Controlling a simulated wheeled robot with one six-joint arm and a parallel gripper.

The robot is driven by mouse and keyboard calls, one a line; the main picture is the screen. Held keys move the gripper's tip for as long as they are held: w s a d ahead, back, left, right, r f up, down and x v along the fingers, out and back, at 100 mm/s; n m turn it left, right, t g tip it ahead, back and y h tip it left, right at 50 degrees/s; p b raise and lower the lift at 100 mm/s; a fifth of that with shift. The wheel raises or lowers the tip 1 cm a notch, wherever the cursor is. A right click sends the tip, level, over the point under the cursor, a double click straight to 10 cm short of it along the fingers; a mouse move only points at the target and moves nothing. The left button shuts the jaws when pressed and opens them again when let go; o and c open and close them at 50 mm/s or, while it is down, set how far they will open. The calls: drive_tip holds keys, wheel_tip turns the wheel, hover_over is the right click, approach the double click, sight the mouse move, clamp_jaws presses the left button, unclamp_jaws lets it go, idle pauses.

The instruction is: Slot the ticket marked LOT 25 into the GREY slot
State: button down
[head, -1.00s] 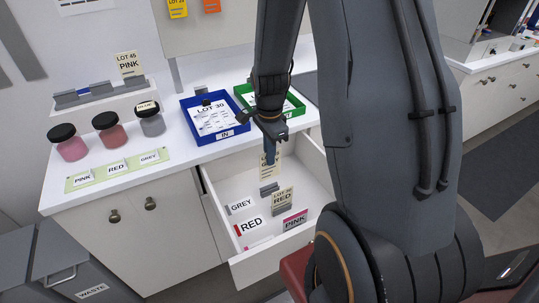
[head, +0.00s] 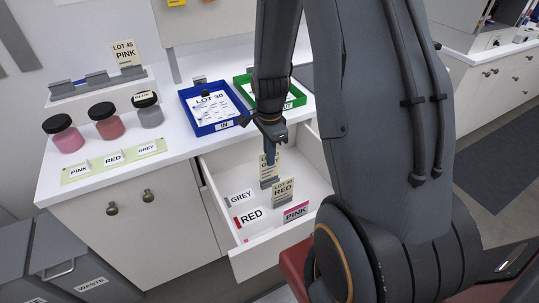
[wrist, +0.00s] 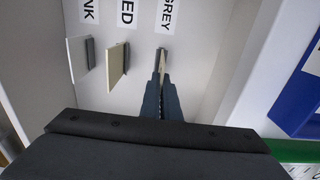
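My gripper (head: 270,161) reaches down into the open drawer (head: 222,172). Its fingers are closed on a thin cream ticket (head: 263,172), and they also show in the wrist view (wrist: 161,92). The ticket stands upright at the grey holder (head: 269,183) in line with the GREY label (head: 239,198). A finger covers part of its print, and I cannot read its lot number. In the wrist view the ticket (wrist: 162,60) is edge-on at the slot by the GREY label (wrist: 168,14). I cannot tell how deep it sits.
A RED ticket (head: 283,189) and a PINK ticket (head: 296,212) stand close by in the drawer. Blue (head: 184,96) and green (head: 240,80) trays sit on the counter beside it. Jars and a LOT 45 PINK ticket (head: 125,53) are at left.

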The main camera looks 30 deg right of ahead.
drive_tip(key=b, duration=0.2)
hover_over(270, 178)
drive_tip(key=shift+f, duration=2.1)
drive_tip(key=c, duration=1.9)
unclamp_jaws()
drive_tip(key=shift+w, duration=0.1)
drive_tip(key=shift+c, duration=0.2)
drive_tip(key=shift+r, duration=0.1)
drive_tip(key=shift+r+p, duration=2.25)
drive_tip(key=shift+r, duration=0.75)
drive_tip(key=s+a+r+n+b, duration=0.1)
drive_tip(key=s+a+r+n, duration=0.3)
drive_tip(key=n, duration=0.5)
drive_tip(key=s+a+r+n+t+b, duration=0.1)
drive_tip(key=s+a+r+n, duration=0.4)
drive_tip(key=r+n, duration=0.3)
drive_tip(key=shift+s+a+n+b, duration=0.25)
drive_tip(key=shift+s+n+b, duration=0.15)
drive_tip(key=shift+s+n, duration=0.15)
